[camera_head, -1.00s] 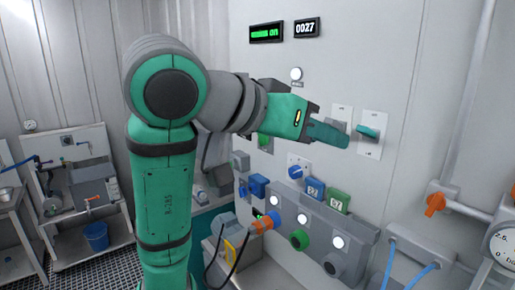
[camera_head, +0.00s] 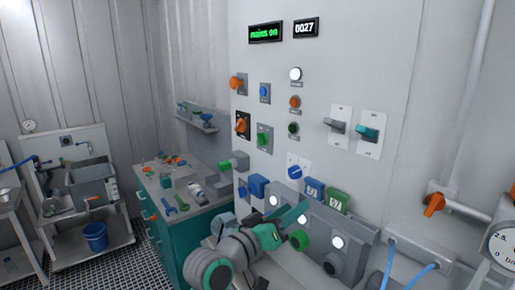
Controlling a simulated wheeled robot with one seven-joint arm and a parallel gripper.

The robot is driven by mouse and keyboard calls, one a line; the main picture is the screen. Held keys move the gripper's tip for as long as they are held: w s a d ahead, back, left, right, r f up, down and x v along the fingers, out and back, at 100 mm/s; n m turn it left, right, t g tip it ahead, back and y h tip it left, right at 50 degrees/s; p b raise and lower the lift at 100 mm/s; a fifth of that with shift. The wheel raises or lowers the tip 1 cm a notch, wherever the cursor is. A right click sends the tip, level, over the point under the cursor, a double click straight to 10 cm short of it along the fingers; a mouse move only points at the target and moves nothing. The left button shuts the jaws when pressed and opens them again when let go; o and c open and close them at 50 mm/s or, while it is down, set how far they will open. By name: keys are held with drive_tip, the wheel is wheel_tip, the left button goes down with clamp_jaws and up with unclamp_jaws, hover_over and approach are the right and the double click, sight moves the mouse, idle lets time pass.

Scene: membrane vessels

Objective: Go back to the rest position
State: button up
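My gripper (camera_head: 292,216) is low in the middle of the head view, on my folded arm, in front of the lower part of the wall panel. Its teal fingers point up and right towards the row of sockets. I cannot tell whether the fingers are open or shut, and I see nothing held. The gripper is well below the grey-handled lever (camera_head: 336,126) and the teal-handled lever (camera_head: 368,133) on their white plates. A display (camera_head: 266,33) above reads "mains on" in green; the one beside it (camera_head: 306,28) reads "0027".
A sloping socket box (camera_head: 365,240) with coloured connectors sits close to my gripper. A teal cabinet (camera_head: 185,235) with tools on top stands to the left. An orange-handled valve (camera_head: 434,204) and pipes are at the right. A blue bucket (camera_head: 96,236) stands further left.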

drive_tip(key=s+a+f+n+t+y, duration=0.1)
drive_tip(key=s+f+n+t+y, duration=0.15)
drive_tip(key=f, duration=0.75)
drive_tip(key=s+a+f+n+t+y, duration=0.1)
drive_tip(key=a+f+n+y, duration=0.15)
drive_tip(key=f, duration=0.85)
drive_tip(key=s+a+f+n+y, duration=0.2)
drive_tip(key=s+f+y, duration=0.2)
drive_tip(key=s+f, duration=0.85)
drive_tip(key=s+a+f+m+g+y, duration=0.1)
drive_tip(key=s+f+y, duration=0.15)
drive_tip(key=s, duration=0.45)
drive_tip(key=s+a+f+y, duration=0.1)
drive_tip(key=s+f, duration=0.3)
drive_tip(key=s, duration=0.3)
drive_tip(key=s+r+m, duration=0.2)
drive_tip(key=s+m, duration=0.2)
drive_tip(key=s, duration=1.2)
drive_tip(key=shift+a+r, duration=0.3)
drive_tip(key=shift+a, duration=0.05)
